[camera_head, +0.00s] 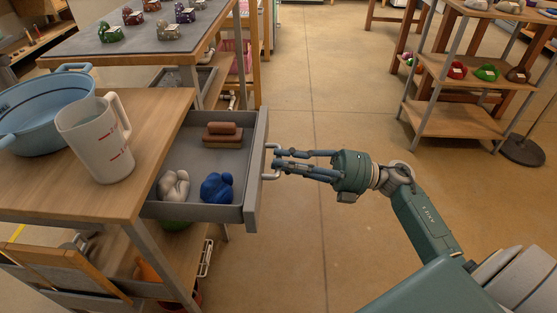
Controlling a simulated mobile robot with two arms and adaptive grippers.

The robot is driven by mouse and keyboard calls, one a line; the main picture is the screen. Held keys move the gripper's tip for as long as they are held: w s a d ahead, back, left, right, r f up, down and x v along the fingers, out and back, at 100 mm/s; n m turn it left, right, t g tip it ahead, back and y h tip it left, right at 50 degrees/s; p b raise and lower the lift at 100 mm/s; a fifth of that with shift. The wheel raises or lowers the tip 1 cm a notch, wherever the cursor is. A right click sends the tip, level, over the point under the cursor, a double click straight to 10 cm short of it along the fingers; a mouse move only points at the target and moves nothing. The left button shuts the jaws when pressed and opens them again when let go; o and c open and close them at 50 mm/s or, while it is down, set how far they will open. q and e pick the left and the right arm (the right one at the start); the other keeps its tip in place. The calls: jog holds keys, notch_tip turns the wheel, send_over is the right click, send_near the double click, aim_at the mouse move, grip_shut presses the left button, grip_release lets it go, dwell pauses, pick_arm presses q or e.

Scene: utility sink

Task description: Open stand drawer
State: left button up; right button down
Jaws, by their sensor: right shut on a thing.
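The stand drawer (252,176) is a grey drawer pulled well out from the wooden stand (135,205) on the left. Inside it lie a brown block (222,140) with a smaller brown piece on top, a whitish lump (174,185) and a blue lump (217,187). The drawer has a light metal handle (267,177) on its front face. My right gripper (279,163) comes in from the right and is shut on the handle. My left gripper is not in view.
A white measuring jug (95,140) and a blue basin (45,110) stand on the stand's top. A table with small figures (110,32) is behind. A wooden shelf (455,120) stands at the right back. The floor in the middle is clear.

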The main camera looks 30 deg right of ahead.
jog(key=c, duration=1.6)
grip_release()
jog(key=shift+c, duration=0.2)
jog(key=v, duration=1.2)
